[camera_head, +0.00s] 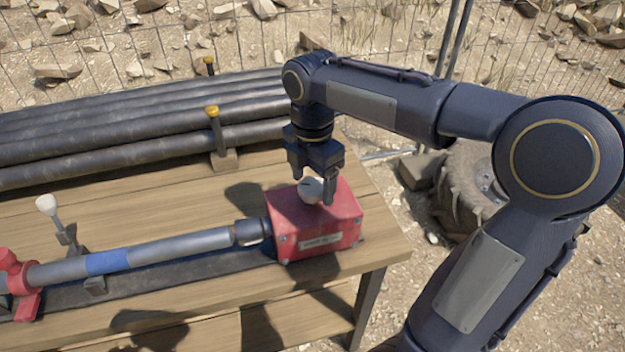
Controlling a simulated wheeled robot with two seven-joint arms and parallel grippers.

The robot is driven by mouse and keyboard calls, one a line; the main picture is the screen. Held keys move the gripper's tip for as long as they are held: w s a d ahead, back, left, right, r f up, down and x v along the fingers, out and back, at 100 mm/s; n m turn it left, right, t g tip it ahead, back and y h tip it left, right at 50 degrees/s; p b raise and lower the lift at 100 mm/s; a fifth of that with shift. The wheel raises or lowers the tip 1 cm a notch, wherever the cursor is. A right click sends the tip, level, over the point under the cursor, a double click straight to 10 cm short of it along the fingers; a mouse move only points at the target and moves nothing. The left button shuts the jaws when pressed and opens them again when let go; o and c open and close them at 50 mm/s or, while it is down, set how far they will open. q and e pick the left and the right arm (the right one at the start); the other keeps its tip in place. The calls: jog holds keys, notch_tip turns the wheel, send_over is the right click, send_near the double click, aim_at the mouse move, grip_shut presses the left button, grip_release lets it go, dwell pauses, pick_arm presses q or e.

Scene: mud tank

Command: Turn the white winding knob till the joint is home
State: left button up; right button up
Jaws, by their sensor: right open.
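The white winding knob (310,190) is a pale ball on top of the red box (318,226) near the table's right end. My right gripper (315,188) points down over the box, with its fingers apart on either side of the knob. I cannot tell whether a finger touches it. A grey pipe (180,247) with a blue band (107,262) runs left from the box, along a dark rail. A metal coupling (250,231) sits between pipe and box. A red clamp (18,275) holds the pipe at the far left. My left gripper is not in view.
Several dark pipes (130,130) are stacked along the table's back, held by posts with yellow tops (212,112). A white-topped lever (47,205) stands behind the pipe. The wooden table (150,207) is bare between them. A tyre (465,190) and wire fence lie beyond.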

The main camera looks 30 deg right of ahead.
jog(key=c, duration=1)
jog(key=shift+o, duration=0.2)
